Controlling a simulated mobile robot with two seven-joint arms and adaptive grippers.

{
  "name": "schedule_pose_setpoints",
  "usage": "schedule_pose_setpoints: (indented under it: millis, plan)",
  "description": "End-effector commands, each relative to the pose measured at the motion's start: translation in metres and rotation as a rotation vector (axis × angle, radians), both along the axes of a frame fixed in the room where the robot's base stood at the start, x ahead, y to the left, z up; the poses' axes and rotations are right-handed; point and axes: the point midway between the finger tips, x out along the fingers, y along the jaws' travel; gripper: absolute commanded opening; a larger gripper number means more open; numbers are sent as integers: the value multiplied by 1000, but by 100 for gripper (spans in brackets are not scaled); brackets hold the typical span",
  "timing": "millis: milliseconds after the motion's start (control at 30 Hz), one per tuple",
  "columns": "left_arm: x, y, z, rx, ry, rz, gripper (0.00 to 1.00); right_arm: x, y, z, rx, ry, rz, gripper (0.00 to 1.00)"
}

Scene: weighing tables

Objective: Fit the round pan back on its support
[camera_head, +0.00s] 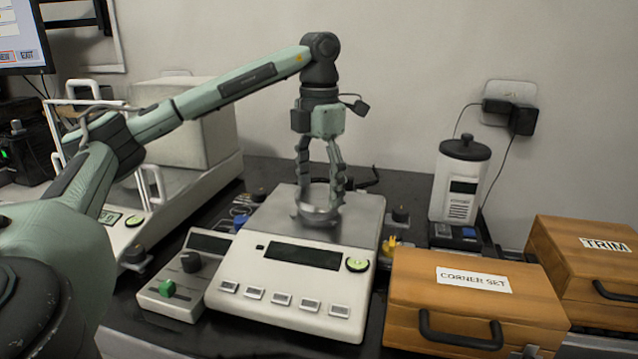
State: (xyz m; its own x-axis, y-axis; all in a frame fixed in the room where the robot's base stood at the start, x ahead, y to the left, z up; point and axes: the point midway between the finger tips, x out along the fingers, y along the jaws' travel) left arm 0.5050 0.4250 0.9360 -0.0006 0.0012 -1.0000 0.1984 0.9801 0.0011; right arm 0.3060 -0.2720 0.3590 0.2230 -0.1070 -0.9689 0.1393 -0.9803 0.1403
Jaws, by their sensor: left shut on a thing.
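My left gripper (320,190) reaches down over the middle scale (290,260), fingers pointing down. It is shut on a small round grey metal piece (318,216), which looks like the round pan. The piece is just above or touching the scale's flat metal top (357,215); I cannot tell which. Its support cannot be made out apart from the piece and the fingers. My right gripper is not in view.
A wooden box marked CORNER SET (470,315) stands right of the scale, with a TRIM box (590,265) beyond it. A white lidded canister (458,185) stands behind. A small control box (185,280) is left of the scale. Another scale (125,225) sits farther left.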

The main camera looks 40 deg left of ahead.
Motion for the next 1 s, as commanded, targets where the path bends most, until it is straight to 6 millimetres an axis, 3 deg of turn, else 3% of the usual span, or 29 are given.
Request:
schedule_pose_setpoints:
  millis: [967, 1000]
  plan:
    - [0, 0, -12, 1, -1, 0, 45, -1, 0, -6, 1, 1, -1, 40]
    - [0, 0, -12, 1, -1, 0, 80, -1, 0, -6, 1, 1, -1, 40]
